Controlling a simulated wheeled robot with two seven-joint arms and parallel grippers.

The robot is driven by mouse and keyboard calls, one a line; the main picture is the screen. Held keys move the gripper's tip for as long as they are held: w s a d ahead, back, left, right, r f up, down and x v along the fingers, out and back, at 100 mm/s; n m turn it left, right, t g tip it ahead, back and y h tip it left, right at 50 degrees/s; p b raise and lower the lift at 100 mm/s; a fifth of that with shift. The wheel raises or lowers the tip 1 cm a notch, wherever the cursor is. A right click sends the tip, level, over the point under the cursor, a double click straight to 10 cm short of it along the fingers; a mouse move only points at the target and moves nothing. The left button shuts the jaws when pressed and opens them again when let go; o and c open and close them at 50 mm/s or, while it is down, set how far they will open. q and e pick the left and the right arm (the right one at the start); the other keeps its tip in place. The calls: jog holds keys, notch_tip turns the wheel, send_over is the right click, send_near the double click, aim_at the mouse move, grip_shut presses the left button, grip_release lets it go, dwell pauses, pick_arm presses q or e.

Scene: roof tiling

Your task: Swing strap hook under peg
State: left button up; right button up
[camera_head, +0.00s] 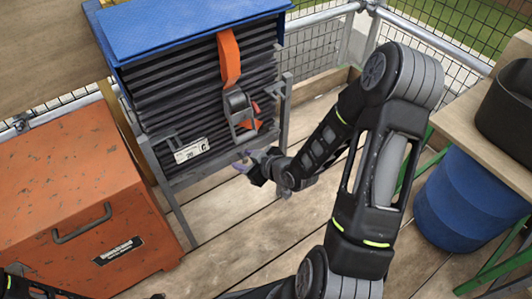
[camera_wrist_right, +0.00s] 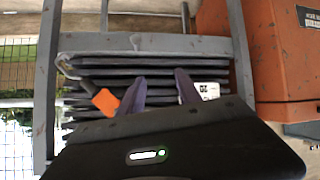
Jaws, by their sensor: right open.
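An orange strap (camera_head: 229,58) hangs down the front of a stack of dark slates (camera_head: 195,85). A grey ratchet buckle (camera_head: 237,101) sits on it, with a loose orange end beside it. In the right wrist view an orange strap piece (camera_wrist_right: 105,102) lies left of the fingers, with a thin grey curved piece (camera_wrist_right: 66,66) near it that may be the hook. I cannot make out the peg clearly. My right gripper (camera_head: 246,164) is open and empty, below the buckle near the rack's lower rail. Its fingers (camera_wrist_right: 163,88) stand apart before the slates.
A blue cover (camera_head: 180,22) lies over the stack, held in a grey metal rack (camera_head: 285,110). A white label (camera_head: 191,150) is on the lower front. An orange toolbox (camera_head: 70,200) stands left. A blue barrel (camera_head: 465,205) and a wooden bench stand right. Plank floor lies between.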

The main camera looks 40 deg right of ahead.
aim_at(265, 129)
pick_arm(q)
notch_tip(265, 129, down, 11)
jog(key=b, duration=0.7)
jog(key=shift+w+a+f+b, duration=0.15)
jog(key=shift+w+a+b, duration=0.2)
jog(key=shift+b, duration=0.05)
pick_arm(e)
jog(key=d+r+n+t+h, duration=0.1)
jog(key=d+n, duration=0.4)
jog(key=d, duration=0.7)
jog(key=t+h, duration=0.1)
jog(key=t, duration=0.1)
jog(key=shift+s+d+r+t, duration=0.2)
jog(key=shift+s+r+t, duration=0.1)
jog(key=shift+t, duration=0.1)
jog(key=shift+w, duration=0.1)
jog(key=b+x, duration=0.2)
jog(key=x, duration=0.4)
jog(key=shift+w+f, duration=0.15)
jog(key=shift+f, duration=0.05)
jog(key=shift+w+f, duration=0.1)
jog(key=shift+w, duration=0.55)
pick_arm(q)
jog(key=f, duration=0.2)
jog(key=shift+w+f, duration=0.25)
jog(key=shift+f, duration=0.1)
pick_arm(e)
grip_shut()
